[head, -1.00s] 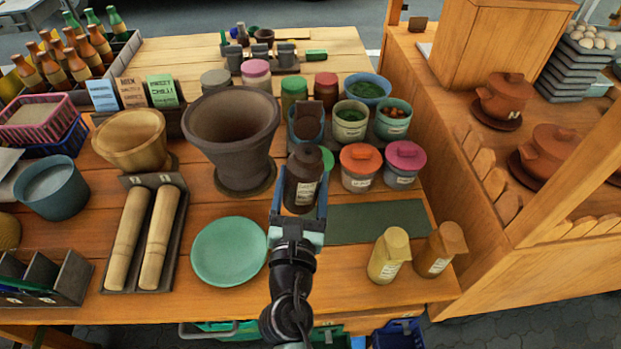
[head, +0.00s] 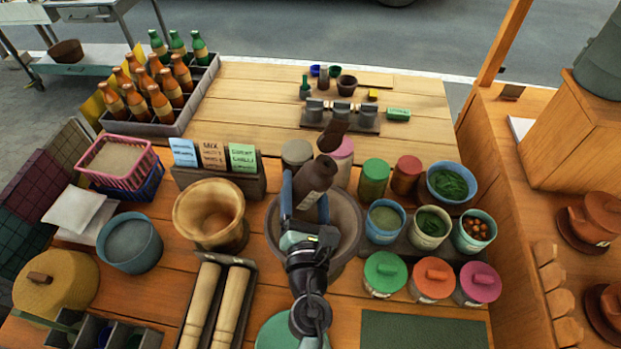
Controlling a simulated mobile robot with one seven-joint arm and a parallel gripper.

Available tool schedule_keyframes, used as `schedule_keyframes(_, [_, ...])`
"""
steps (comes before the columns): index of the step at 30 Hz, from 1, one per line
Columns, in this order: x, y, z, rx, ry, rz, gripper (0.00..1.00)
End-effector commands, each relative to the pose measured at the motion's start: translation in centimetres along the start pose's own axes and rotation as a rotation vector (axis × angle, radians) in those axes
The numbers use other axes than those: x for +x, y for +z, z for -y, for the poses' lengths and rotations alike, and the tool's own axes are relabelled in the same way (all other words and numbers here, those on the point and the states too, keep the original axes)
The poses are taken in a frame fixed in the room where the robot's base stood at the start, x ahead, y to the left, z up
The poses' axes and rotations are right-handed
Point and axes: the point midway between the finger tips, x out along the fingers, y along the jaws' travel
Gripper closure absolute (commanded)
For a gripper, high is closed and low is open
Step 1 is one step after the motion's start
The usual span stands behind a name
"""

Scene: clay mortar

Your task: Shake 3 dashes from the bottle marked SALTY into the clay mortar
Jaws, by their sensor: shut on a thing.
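The dark clay mortar (head: 350,268) stands in the middle of the wooden table, its mouth partly covered by my arm and the bottle.
A wooden mortar (head: 208,215) stands left of the clay one, with two pestles (head: 217,305) in a tray in front. Lidded jars (head: 435,279) and open bowls (head: 432,226) crowd the right. Recipe cards (head: 212,157) stand behind.

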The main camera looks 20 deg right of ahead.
Motion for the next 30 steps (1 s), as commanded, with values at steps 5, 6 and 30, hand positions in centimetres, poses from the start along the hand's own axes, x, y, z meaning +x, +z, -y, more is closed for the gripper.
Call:
schedule_keyframes(5, [0.0,-0.4,-0.2,0.041,0.008,-0.002,0.90])
schedule_keyframes(6, [0.0,-0.8,-0.2,0.059,0.008,-0.002,0.90])
schedule_keyframes(30, [0.0,-9.2,-1.7,0.856,0.011,-0.003,0.90])
